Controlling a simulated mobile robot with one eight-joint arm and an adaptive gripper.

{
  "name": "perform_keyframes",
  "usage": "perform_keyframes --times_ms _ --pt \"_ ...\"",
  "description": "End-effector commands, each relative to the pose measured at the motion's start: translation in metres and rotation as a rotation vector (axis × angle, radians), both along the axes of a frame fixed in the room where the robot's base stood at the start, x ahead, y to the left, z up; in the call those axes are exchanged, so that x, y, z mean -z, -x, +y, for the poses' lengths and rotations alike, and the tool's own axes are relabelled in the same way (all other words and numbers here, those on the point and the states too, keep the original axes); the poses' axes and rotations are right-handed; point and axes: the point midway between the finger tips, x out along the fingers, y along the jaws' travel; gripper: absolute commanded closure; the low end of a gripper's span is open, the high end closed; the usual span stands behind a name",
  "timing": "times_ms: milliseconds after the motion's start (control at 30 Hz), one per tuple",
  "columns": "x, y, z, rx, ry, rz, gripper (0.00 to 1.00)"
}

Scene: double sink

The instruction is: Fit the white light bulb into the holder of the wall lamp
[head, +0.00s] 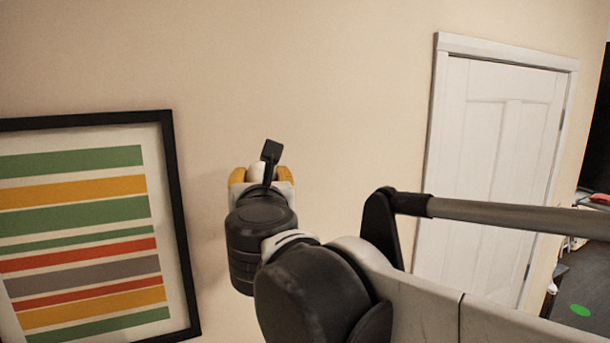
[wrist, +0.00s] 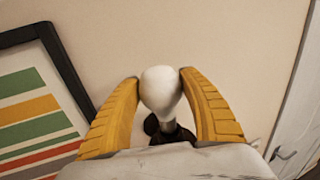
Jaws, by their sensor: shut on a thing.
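My gripper (head: 262,176) is raised in front of the beige wall, with its two yellow fingers closed on the white light bulb (head: 257,168). In the wrist view the bulb (wrist: 160,88) sits between the fingertips (wrist: 159,90), its round globe toward the camera and its grey neck (wrist: 168,125) pointing down and away. A dark, rounded piece (wrist: 152,125) shows around and below the neck and looks like the wall lamp's holder. I cannot tell whether the neck is inside it or only in front of it. In the head view my gripper and arm hide this spot.
A black-framed striped picture (head: 185,235) hangs on the wall to the left of my gripper. A white door (head: 485,150) is to the right, behind my arm. The wall above my gripper is bare.

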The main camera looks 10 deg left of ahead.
Motion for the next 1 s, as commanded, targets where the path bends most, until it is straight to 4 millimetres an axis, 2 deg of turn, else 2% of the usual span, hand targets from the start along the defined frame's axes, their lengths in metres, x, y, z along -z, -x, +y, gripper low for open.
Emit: perform_keyframes --times_ms 1000 --pt "0.026 0.0 0.0 0.0 0.0 0.0 0.67"
